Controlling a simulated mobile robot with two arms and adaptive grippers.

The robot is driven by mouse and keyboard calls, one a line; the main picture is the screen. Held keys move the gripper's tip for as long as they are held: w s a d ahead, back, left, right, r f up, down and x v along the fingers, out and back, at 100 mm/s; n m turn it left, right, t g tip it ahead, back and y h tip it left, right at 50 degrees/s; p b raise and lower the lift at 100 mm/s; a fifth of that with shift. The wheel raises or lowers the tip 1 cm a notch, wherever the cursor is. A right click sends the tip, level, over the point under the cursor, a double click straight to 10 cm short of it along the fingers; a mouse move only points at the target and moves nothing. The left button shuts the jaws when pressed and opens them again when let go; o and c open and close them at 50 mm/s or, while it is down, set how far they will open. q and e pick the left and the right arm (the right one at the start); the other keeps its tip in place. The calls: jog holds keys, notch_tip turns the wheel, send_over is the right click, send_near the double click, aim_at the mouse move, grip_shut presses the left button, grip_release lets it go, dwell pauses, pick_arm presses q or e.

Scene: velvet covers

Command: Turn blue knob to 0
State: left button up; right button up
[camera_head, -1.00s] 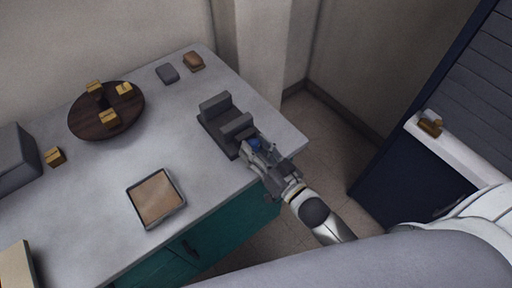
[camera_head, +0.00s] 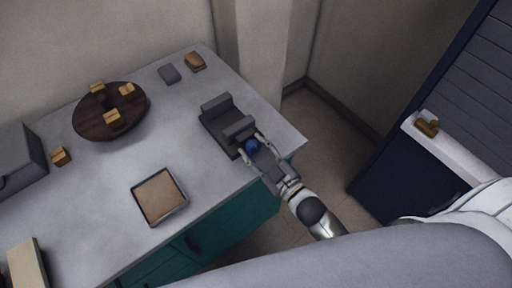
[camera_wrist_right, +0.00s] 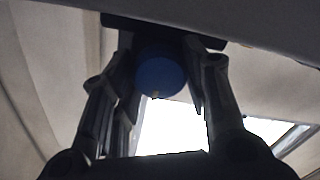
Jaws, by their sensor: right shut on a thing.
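The blue knob (camera_head: 252,146) is on the front of a dark grey device (camera_head: 222,127) near the right end of the grey counter. My right gripper (camera_head: 252,150) reaches it from the lower right, with one finger on each side of the knob, shut on it. In the right wrist view the round blue knob (camera_wrist_right: 161,70) sits between the two dark fingers (camera_wrist_right: 160,85). A small pale mark shows at its lower edge. I cannot read any number or scale. My left gripper is not in view.
On the counter (camera_head: 215,175) are a round dark wooden tray (camera_head: 90,128) with several brass-coloured pieces, a square brown-filled tray (camera_head: 160,195), and small grey (camera_head: 169,73) and brown (camera_head: 195,62) blocks. A grey box (camera_head: 18,158) stands at the left. Teal drawers (camera_head: 235,220) lie below.

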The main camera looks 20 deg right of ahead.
jog(key=shift+n, duration=0.4)
jog(key=o, duration=1)
jog(key=shift+o, duration=0.2)
jog(key=v, duration=1.2)
